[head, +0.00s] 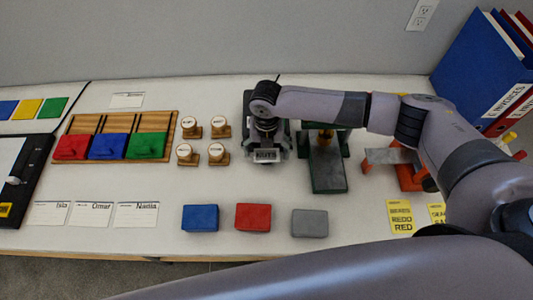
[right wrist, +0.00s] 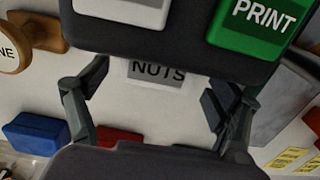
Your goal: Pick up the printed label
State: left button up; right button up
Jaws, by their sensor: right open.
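The printed label (right wrist: 157,71) is a grey strip reading "NUTS" in the right wrist view. It sticks out from the edge of the dark label printer (right wrist: 180,48), which has a green PRINT button (right wrist: 253,20). In the head view, the printer (head: 249,103) stands mid-table, partly hidden under my right arm. My right gripper (right wrist: 150,103) is open, with its fingers apart on either side of the label and nothing held between them. It also shows in the head view (head: 266,140), above the printer. My left gripper is out of view.
Wooden stamps (head: 217,152) stand left of the printer, and a green-based tool (head: 327,165) stands close on its right. Blue (head: 200,218), red (head: 253,217) and grey (head: 309,223) blocks lie in front.

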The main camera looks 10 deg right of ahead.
jog(key=shift+f, duration=0.1)
dwell(0.3)
jog(key=c, duration=0.8)
